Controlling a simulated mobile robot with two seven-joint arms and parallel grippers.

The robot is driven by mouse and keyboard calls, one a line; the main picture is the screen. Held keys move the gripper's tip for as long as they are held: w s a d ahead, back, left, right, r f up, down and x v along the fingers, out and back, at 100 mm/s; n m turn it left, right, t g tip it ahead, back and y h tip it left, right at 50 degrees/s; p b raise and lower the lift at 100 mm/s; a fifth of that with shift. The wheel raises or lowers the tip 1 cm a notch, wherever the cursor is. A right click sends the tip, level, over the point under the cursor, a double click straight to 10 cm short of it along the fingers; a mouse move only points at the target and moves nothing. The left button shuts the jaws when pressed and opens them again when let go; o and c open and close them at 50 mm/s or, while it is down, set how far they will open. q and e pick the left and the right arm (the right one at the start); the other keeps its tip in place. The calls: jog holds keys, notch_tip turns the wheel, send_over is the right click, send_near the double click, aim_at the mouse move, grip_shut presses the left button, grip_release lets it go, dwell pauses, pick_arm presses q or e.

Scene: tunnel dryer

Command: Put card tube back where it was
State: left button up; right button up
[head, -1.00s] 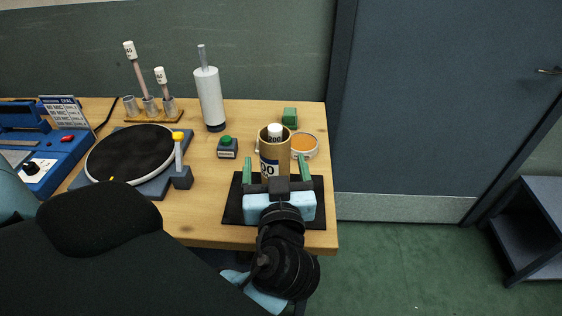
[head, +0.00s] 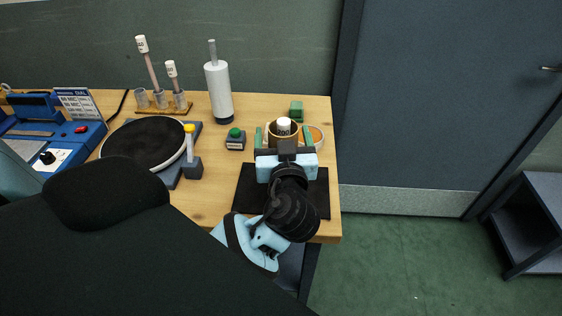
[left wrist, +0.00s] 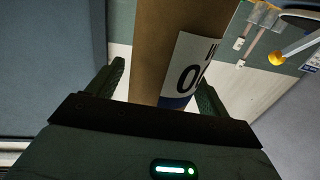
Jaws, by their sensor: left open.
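The card tube (head: 270,131) is brown and upright, with a white-capped piece (head: 284,125) showing in its open top. Its lower part is hidden behind my left gripper (head: 282,138) in the head view. In the left wrist view the brown tube (left wrist: 155,50) stands between the two dark green fingers, with a white and blue label with black digits on its side. My left gripper is open, its fingers on either side of the tube with visible gaps. A black mat (head: 254,200) lies at the front of the table under my left arm. My right gripper does not show.
An orange-filled round dish (head: 316,134) and a green block (head: 296,110) are close behind and right of the tube. A green-button box (head: 235,140), a white roll on a stand (head: 218,92), a rack with capped rods (head: 165,107) and a black turntable (head: 140,145) stand left.

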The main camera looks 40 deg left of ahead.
pick_arm(q)
jog(key=shift+w+a, duration=0.3)
jog(key=shift+w, duration=0.05)
jog(key=c, duration=1.4)
jog(key=shift+c, duration=0.2)
jog(key=shift+r, duration=0.15)
